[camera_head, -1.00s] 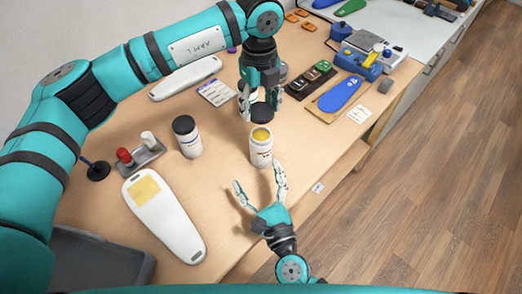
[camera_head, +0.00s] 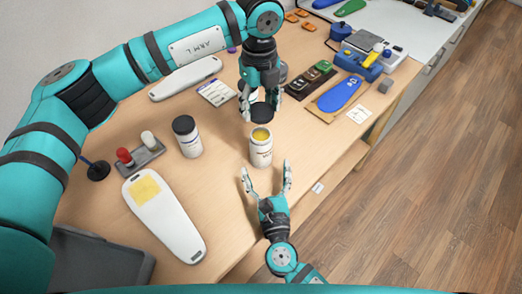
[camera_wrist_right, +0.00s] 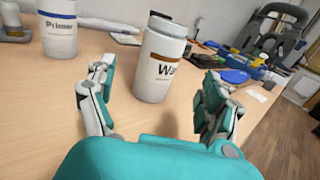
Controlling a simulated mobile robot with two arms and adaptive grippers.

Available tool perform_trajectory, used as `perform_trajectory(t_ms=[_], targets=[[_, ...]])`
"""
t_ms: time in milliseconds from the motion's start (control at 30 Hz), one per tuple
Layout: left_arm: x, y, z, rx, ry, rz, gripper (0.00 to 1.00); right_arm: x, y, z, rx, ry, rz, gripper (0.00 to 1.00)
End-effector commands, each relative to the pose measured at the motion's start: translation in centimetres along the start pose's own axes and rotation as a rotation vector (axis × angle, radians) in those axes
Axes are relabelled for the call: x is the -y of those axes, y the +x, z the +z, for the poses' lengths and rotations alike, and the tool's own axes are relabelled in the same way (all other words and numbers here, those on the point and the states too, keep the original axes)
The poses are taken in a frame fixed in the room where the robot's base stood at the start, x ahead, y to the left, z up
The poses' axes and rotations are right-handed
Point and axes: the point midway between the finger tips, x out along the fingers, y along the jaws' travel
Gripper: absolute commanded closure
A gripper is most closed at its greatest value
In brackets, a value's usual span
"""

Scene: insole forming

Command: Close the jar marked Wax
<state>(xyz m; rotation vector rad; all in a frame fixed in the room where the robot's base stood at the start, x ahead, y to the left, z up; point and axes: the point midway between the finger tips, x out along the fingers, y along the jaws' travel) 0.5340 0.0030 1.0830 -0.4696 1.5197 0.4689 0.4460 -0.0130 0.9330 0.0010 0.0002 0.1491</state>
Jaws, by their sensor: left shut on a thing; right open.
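The jar marked Wax (camera_head: 261,150) stands upright and lidless on the table, with yellow content showing at its mouth. In the right wrist view the Wax jar (camera_wrist_right: 159,62) stands ahead, between and beyond the fingers. My left gripper (camera_head: 258,106) is shut on a dark round lid (camera_head: 261,113), held just above and behind the jar's mouth, apart from it. My right gripper (camera_head: 267,180) is open and empty in front of the jar, fingers pointing at it. It also shows in the right wrist view (camera_wrist_right: 160,95), one finger on each side.
A second jar with a dark lid (camera_head: 187,136) stands left of the Wax jar; its label reads Primer in the right wrist view (camera_wrist_right: 58,30). A grey tray (camera_head: 141,155) holds red and white items. A white insole form (camera_head: 163,215) lies in front. A blue insole (camera_head: 340,94) lies right.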

Motion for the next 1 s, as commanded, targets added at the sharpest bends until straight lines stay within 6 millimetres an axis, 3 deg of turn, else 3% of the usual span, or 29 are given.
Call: perform_trajectory(t_ms=[200, 433, 867, 1000], targets=[[0.0, 0.0, 0.0, 0.0, 0.0, 0.0, 0.57, 0.0, 4.5, 0.1, 0.002, -0.001, -0.001, 0.15], [0.0, 0.0, 0.0, 0.0, 0.0, 0.0, 0.57, 0.0, 7.5, 0.1, 0.0, -0.001, 0.001, 0.15], [0.0, 0.0, 0.0, 0.0, 0.0, 0.0, 0.57, 0.0, 8.4, 0.0, -0.002, 0.001, 0.001, 0.15], [0.0, 0.0, 0.0, 0.0, 0.0, 0.0, 0.57, 0.0, 8.4, 0.0, -0.002, 0.001, 0.0, 0.29]])
